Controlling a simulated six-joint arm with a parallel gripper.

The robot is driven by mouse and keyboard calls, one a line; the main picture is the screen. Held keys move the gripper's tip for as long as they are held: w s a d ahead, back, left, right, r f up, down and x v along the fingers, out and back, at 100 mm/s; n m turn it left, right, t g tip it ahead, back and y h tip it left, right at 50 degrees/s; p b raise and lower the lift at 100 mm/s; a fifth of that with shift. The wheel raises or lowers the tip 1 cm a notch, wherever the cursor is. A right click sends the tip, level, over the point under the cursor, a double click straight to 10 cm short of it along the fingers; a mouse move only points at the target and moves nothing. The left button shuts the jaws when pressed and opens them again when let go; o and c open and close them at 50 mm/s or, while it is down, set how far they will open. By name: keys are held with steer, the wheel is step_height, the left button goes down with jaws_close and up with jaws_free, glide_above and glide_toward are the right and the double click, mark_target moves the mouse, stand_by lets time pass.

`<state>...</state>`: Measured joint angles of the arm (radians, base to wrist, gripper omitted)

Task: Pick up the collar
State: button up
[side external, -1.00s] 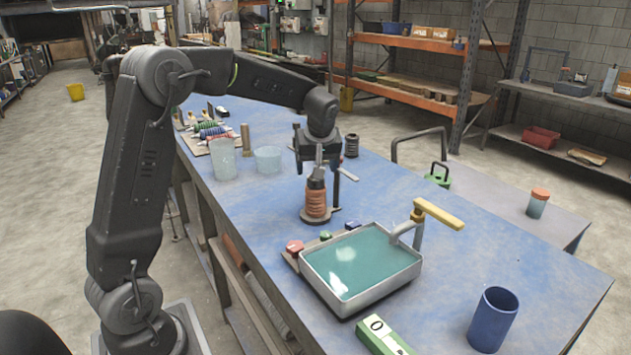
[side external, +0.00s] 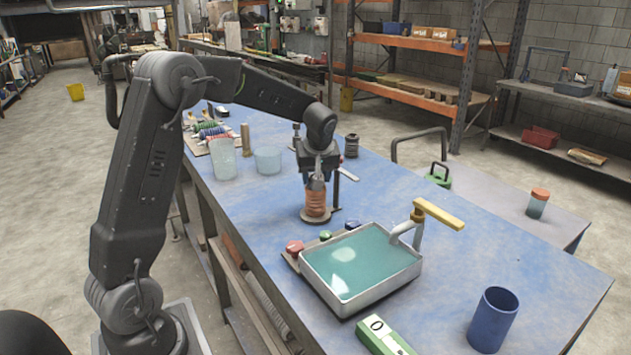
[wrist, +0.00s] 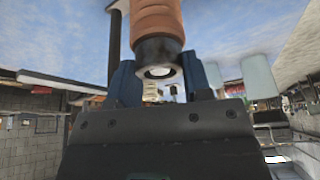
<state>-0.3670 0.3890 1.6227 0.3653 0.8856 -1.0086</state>
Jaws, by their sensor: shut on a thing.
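The collar (wrist: 158,48) is a dark ring at the top end of an orange ribbed tube (side external: 316,203). In the wrist view, its pale open end shows. My gripper (wrist: 160,78) is shut on the collar, with one blue finger on each side. In the side view, my gripper (side external: 316,181) points down over the tube's top and mostly hides the collar. I see no gap between collar and tube.
A tray of teal liquid (side external: 342,304) with a yellow-handled tap (side external: 438,214) stands just in front. Red (side external: 294,247) and green (side external: 325,236) knobs sit beside it. Clear cups (side external: 222,158) stand behind left. A blue cup (side external: 493,320) is front right. The bench's right side is mostly clear.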

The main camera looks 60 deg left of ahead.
steer(key=shift+c, duration=1)
steer(key=shift+r, duration=0.1)
